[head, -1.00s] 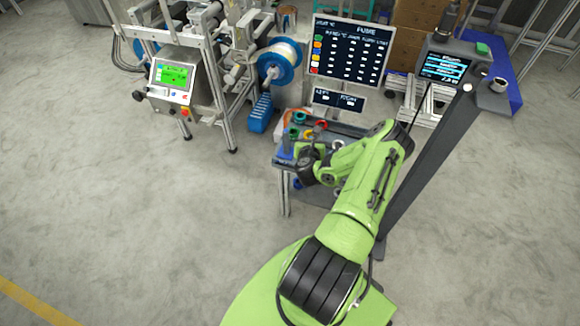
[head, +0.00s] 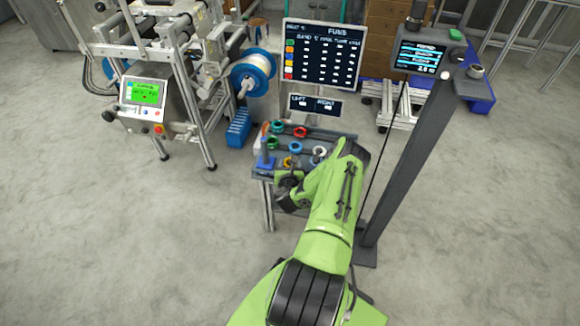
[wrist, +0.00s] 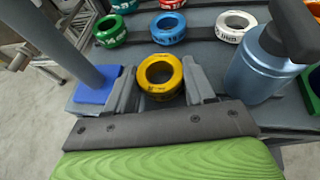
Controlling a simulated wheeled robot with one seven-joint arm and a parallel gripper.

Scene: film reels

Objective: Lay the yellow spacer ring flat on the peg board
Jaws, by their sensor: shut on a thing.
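The yellow spacer ring (wrist: 160,88) is between the two grey fingers of my gripper (wrist: 160,72) in the wrist view, its hole facing up. My gripper is shut on it. I cannot tell whether the ring touches the grey surface under it. The ring also shows small in the head view (head: 288,161), just beyond my dark wrist. A grey post on a blue square base (wrist: 97,92) stands to its left. I cannot make out for sure which part of the bench is the peg board.
Green (wrist: 110,31), blue (wrist: 168,28) and white (wrist: 235,26) rings lie beyond on the grey bench (wrist: 205,50). A blue-grey cylinder (wrist: 258,68) stands close at the right. A screen (head: 322,52) stands behind the bench, a dark column (head: 405,150) to its right.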

